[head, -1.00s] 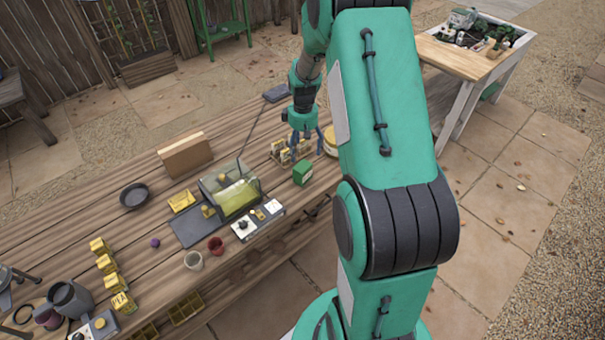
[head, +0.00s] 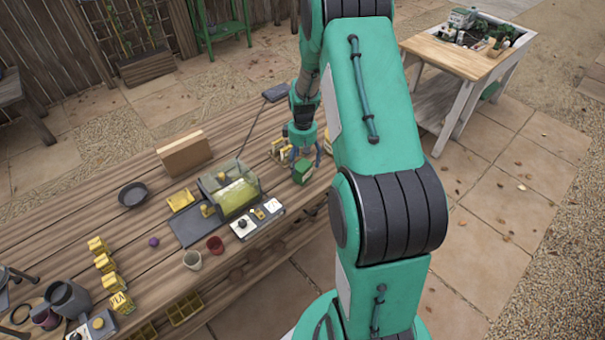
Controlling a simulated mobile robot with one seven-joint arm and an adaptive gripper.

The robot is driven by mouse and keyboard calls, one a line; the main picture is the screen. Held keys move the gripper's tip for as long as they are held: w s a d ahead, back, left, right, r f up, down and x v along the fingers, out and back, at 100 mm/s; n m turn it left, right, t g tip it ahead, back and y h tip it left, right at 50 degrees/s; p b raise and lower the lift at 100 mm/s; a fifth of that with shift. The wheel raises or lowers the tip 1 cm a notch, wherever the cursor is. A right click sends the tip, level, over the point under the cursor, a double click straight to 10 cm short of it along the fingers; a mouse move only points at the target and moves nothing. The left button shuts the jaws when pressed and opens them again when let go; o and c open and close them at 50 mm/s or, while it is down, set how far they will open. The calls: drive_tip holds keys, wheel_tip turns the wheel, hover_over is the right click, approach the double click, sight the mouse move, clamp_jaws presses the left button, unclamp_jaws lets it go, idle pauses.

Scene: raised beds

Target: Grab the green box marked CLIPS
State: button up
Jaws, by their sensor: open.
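The green box (head: 301,173) stands on the wooden bench, right of the clear-lidded machine. Its marking is too small to read. My gripper (head: 305,160) is open, with its fingers pointing down just above and behind the box. The fingers overlap the top of the box in this view. I cannot tell whether they touch it or reach around it.
The clear-lidded machine (head: 236,193) with a control panel (head: 257,219) stands left of the box. Yellow items (head: 281,150) lie close behind the gripper. A cardboard box (head: 184,154), a dark pan (head: 133,194) and two cups stand farther left. The bench's front edge is near the green box.

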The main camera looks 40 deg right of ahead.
drive_tip(key=shift+f, duration=0.45)
drive_tip(key=shift+w+f+b, duration=0.1)
drive_tip(key=shift+f+b, duration=0.45)
drive_tip(key=shift+f, duration=2.05)
drive_tip(key=shift+c, duration=0.3)
drive_tip(key=c, duration=1.5)
drive_tip(key=shift+r, duration=0.2)
